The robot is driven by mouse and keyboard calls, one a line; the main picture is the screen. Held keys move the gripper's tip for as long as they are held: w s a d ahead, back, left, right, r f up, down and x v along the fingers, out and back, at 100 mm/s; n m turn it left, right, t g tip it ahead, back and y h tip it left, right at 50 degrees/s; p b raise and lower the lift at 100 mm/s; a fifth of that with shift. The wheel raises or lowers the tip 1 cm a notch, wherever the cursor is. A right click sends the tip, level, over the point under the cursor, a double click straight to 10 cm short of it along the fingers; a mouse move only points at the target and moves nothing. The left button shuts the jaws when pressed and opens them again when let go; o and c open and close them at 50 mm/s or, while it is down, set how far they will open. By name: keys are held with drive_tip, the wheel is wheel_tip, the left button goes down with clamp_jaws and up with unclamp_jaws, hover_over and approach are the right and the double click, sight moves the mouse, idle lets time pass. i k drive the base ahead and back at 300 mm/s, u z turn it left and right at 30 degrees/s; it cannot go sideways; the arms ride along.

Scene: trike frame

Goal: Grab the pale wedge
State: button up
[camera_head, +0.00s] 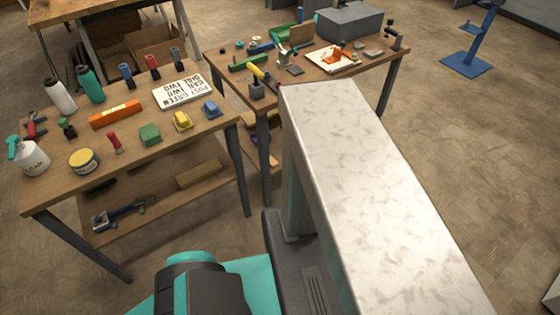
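I cannot make out a pale wedge for certain. On the left workbench (62,195), a small yellow block (182,122) and a small blue block (211,110) sit near the right edge, each with a raised, sloped shape. A green block (150,135) lies to their left. None of these looks pale. My gripper is not in view, so I cannot see whether it is open or holding anything. A large pale, mottled beam-like shape (365,190) fills the centre right close to the camera and hides what lies behind it; I cannot tell whether it is part of me.
The left bench also holds bottles, a sign (183,92), an orange level (115,114) and a round tin (84,160). A second bench (390,68) behind carries tools and a grey box (348,21). A blue stand (468,62) is at right. Floor right is mostly clear.

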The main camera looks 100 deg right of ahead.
sight(274, 163)
drive_tip(key=u, duration=0.05)
drive_tip(key=k, duration=1)
drive_tip(key=z, duration=1.15)
drive_tip(key=k, duration=0.6)
drive_tip(key=u, duration=0.15)
drive_tip(key=i, duration=0.55)
drive_tip(key=z, duration=0.05)
